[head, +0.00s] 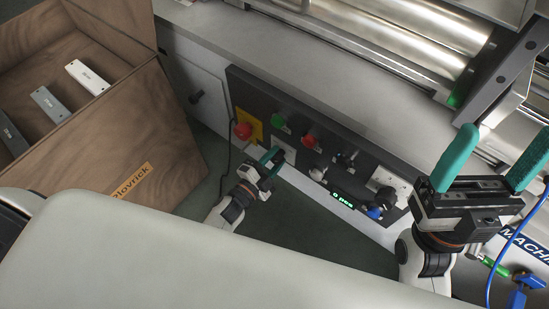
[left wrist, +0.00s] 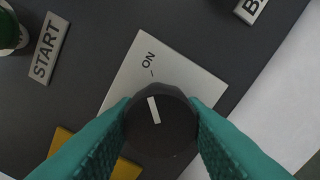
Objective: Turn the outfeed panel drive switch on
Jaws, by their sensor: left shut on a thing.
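The drive switch is a round black knob (left wrist: 160,130) with a white pointer line, on a pale plate (left wrist: 190,75) marked ON. The pointer line aims up and slightly left, roughly toward the ON tick; the plate's lower part is hidden. My left gripper (head: 271,163) is shut on the knob, with one teal finger on each side in the left wrist view. In the head view the gripper covers most of the knob at the dark control panel (head: 318,123). My right gripper (head: 505,155) is open and empty at the right.
Near the switch are a red emergency button (head: 243,131) on yellow, a green button (head: 278,121), a red button (head: 308,141) and a lit counter (head: 342,199) reading 0 pcs. A wooden crate (head: 150,135) stands left; metal rollers (head: 350,40) lie above.

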